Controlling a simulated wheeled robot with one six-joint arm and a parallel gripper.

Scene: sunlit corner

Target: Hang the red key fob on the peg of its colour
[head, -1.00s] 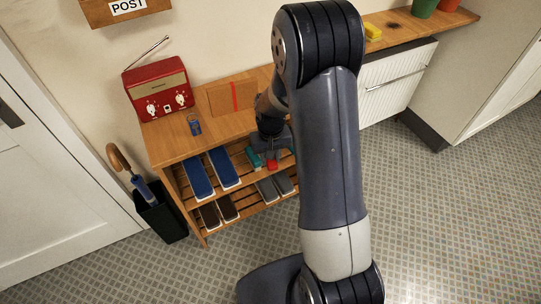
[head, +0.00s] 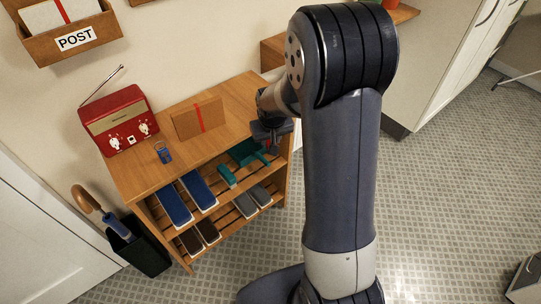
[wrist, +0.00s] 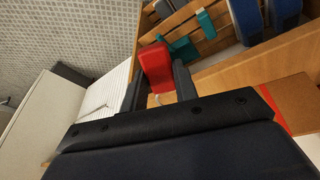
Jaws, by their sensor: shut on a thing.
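The red key fob (wrist: 155,65) is between the two fingers of my gripper (wrist: 157,76) in the wrist view, its red body sticking out past the fingertips. A small pale ring shows behind it. A blue key fob (head: 164,153) lies on the bench top. I see no pegs in either view.
The wooden bench (head: 150,176) carries a red radio (head: 122,122) and a brown parcel with a red band (head: 197,118). Blue, teal and other footwear fills its racks. A post holder (head: 75,38) hangs above. An umbrella stand (head: 138,245) stands left. The tiled floor in front is clear.

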